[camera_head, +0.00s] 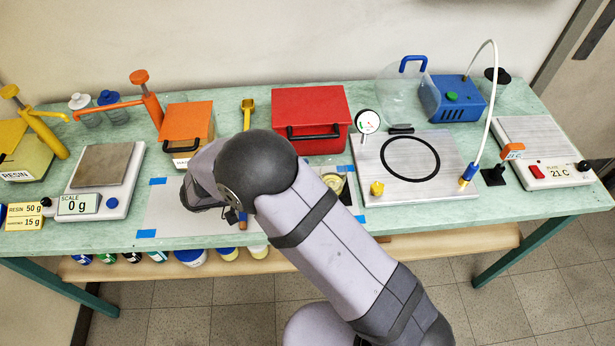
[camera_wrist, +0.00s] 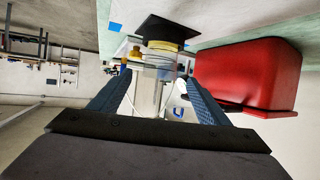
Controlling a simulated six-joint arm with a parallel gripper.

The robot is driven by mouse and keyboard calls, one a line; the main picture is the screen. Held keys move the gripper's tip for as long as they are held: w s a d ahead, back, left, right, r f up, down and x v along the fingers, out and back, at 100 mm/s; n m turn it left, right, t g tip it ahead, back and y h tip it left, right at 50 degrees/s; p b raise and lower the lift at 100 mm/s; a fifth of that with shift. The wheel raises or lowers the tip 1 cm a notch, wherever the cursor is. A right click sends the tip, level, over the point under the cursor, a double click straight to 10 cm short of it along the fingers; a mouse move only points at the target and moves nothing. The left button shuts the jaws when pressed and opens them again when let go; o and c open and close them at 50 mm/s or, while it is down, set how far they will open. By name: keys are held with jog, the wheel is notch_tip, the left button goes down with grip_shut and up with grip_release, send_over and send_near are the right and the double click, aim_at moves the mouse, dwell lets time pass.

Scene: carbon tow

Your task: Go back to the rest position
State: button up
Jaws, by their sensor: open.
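My gripper (camera_wrist: 159,80) is open in the wrist view, with a blue-grey finger on each side. I see nothing clasped between the fingers. Beyond them stand a pale, upright-looking body and a yellowish disc under a dark square plate (camera_wrist: 167,29); I cannot tell exactly what these are. The red box (camera_wrist: 262,75) is to the right of the fingers in that view.
The red box (camera_head: 310,105) and orange box (camera_head: 186,124) stand behind my arm. A scale (camera_head: 104,167) is at left. A metal plate with a black ring (camera_head: 430,190), a dial gauge (camera_head: 367,122), a blue pump (camera_head: 455,98) and a white hose are at right.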

jog(key=w+a+r+y+p, duration=0.4)
jog(key=w+a+r+y, duration=0.2)
jog(key=w+a+y, duration=0.3)
jog(key=w+d+r+t, duration=0.1)
jog(key=w, duration=0.1)
jog(key=w+d+r+t, duration=0.1)
jog(key=w+r, duration=0.1)
jog(key=w+d+r+t+b, duration=0.1)
jog(key=w, duration=0.1)
jog(key=shift+w+d+r+n+y, duration=0.15)
jog(key=shift+w+d+n+y, duration=0.15)
jog(key=shift+n, duration=0.1)
notch_tip(320, 180, up, 3)
jog(key=w+d+n+t+y, duration=0.2)
jog(key=s+d+f+n+g+b, duration=0.1)
jog(key=s+d+f+n+g, duration=0.2)
jog(key=s, duration=0.8)
jog(key=s+d+f+n+g+b, duration=0.1)
jog(key=s+d+f+n+g, duration=0.2)
jog(key=s, duration=0.9)
jog(key=s+d+f+n+g+b, duration=0.1)
jog(key=s+d+f+n+g, duration=0.3)
jog(key=s+d+f, duration=0.4)
jog(key=s, duration=0.3)
jog(key=shift+s+d+n+y, duration=0.15)
jog(key=shift+d+n+y, duration=0.1)
jog(key=shift+n+y, duration=0.15)
